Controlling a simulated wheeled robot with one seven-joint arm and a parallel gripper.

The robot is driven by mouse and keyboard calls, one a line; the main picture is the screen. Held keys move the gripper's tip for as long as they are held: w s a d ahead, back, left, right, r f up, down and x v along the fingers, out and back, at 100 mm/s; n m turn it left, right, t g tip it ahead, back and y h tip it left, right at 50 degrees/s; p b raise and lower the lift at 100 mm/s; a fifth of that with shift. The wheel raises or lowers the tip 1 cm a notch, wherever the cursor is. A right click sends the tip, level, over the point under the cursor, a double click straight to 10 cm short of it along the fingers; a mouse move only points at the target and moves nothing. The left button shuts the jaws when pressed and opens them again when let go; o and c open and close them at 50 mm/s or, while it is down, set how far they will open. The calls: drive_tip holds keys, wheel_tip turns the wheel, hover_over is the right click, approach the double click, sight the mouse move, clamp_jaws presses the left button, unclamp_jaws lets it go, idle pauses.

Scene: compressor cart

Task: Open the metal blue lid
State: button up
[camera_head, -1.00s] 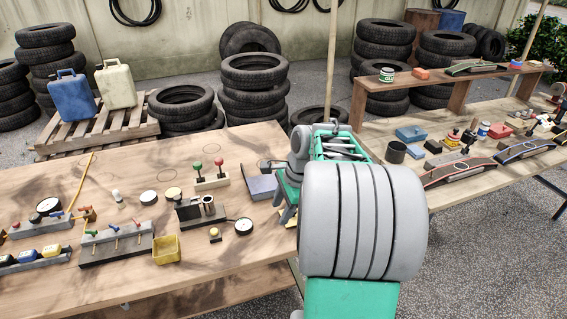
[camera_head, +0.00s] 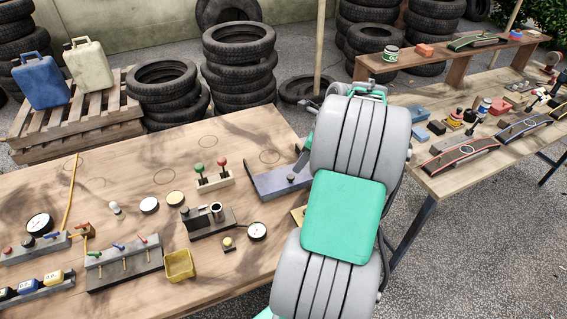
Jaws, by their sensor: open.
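A low blue-grey metal piece (camera_head: 268,184), which looks like the blue lid, lies on the near wooden bench toward its right end. It has a flat top face, a raised edge along the front and a small round knob near its right side. My arm covers its right end, so I cannot tell its full shape or whether it is raised. My grey and green arm stands in front of the bench's right edge.
On the near bench (camera_head: 135,190) are a lever block (camera_head: 214,180), a dark fixture (camera_head: 208,221), a yellow bin (camera_head: 179,265) and round gauges (camera_head: 257,231). A second bench (camera_head: 450,182) with tools stands at right. Tyre stacks (camera_head: 240,65) stand behind.

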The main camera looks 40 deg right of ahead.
sight(291, 176)
drive_tip(key=x, duration=0.7)
drive_tip(key=shift+f, duration=0.3)
drive_tip(key=shift+c, duration=0.5)
clamp_jaws()
idle(0.5)
